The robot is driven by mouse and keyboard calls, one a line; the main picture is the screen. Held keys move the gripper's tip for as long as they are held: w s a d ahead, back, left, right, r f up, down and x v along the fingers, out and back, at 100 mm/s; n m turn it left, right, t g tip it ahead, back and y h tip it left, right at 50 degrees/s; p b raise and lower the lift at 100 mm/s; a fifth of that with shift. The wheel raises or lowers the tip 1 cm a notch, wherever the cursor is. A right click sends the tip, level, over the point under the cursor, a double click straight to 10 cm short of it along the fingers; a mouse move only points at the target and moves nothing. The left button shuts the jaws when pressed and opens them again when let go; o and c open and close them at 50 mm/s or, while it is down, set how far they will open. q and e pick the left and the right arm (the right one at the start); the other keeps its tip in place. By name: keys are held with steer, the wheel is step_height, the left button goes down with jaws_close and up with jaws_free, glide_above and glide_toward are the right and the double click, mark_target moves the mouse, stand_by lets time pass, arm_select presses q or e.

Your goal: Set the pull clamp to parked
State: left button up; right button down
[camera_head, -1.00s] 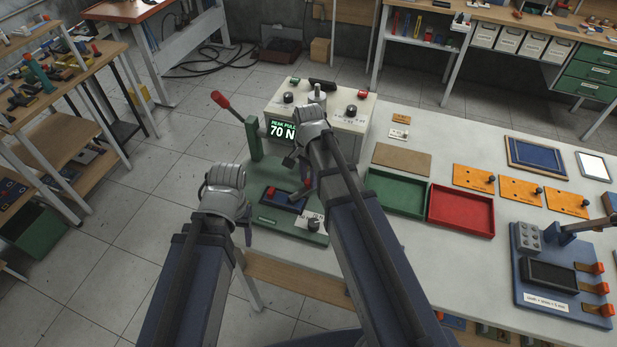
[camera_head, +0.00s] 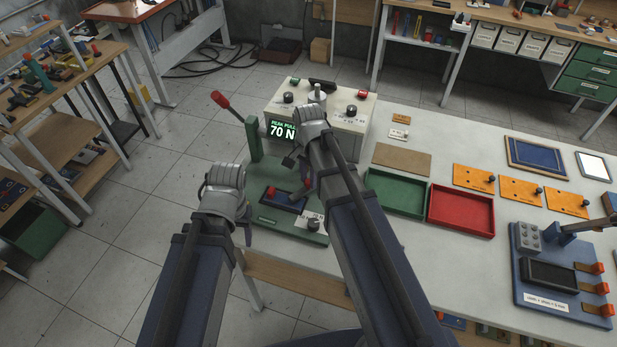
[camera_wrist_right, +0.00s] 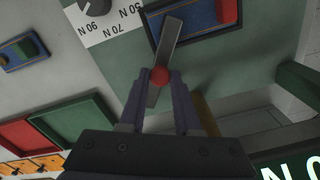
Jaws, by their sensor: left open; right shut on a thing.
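The green pull fixture (camera_head: 262,174) stands at the near left end of the white table, in front of the display box. In the right wrist view, a flat grey lever bar with a red ball (camera_wrist_right: 160,75) lies across the fixture. My right gripper (camera_wrist_right: 160,82) is shut on the lever at its red ball. In the head view my right gripper (camera_head: 301,185) is mostly hidden by its own arm. My left gripper (camera_head: 247,234) is open and empty at the fixture's near left side; its fingers show only in part.
The display box (camera_head: 357,120) reads "70 N". A red-handled lever (camera_head: 221,100) sticks up at the fixture's left. A dial (camera_wrist_right: 92,6) marked in N sits close to the right gripper. Green (camera_head: 394,211) and red (camera_head: 461,229) trays lie to the right.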

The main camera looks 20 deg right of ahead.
steer(key=w+m, duration=0.2)
steer(key=m, duration=0.1)
steer(key=shift+a, duration=0.2)
steer(key=shift+w+m, duration=0.35)
steer(key=shift+m, duration=0.4)
steer(key=shift+w+m, duration=0.35)
steer(key=shift+m, duration=0.4)
steer(key=c, duration=0.6)
jaws_free()
steer(key=shift+r, duration=0.1)
